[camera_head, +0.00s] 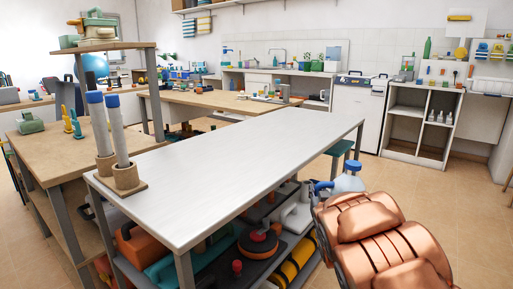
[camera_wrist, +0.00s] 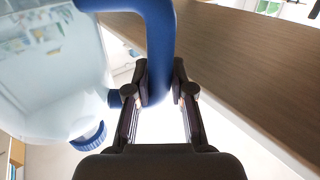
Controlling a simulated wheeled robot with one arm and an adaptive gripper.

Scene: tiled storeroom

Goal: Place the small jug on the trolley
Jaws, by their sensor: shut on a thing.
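The small jug (camera_head: 347,183) is pale and translucent with a blue cap and a blue handle. In the head view it is just off the right edge of the long metal-topped table, partly hidden by my copper-coloured arm. In the wrist view the jug body (camera_wrist: 50,75) fills the left side. My gripper (camera_wrist: 161,85) is shut on its blue handle, and the jug looks tilted in that view. My fingers are hidden in the head view. The metal-topped table (camera_head: 240,165), with loaded shelves below, may be the trolley; I cannot tell for sure.
The metal top is bare except for two blue-capped tubes in a cork-coloured holder (camera_head: 122,180) at its left end. A brown surface edge (camera_wrist: 245,65) runs close on the right in the wrist view. Tiled floor is open at right.

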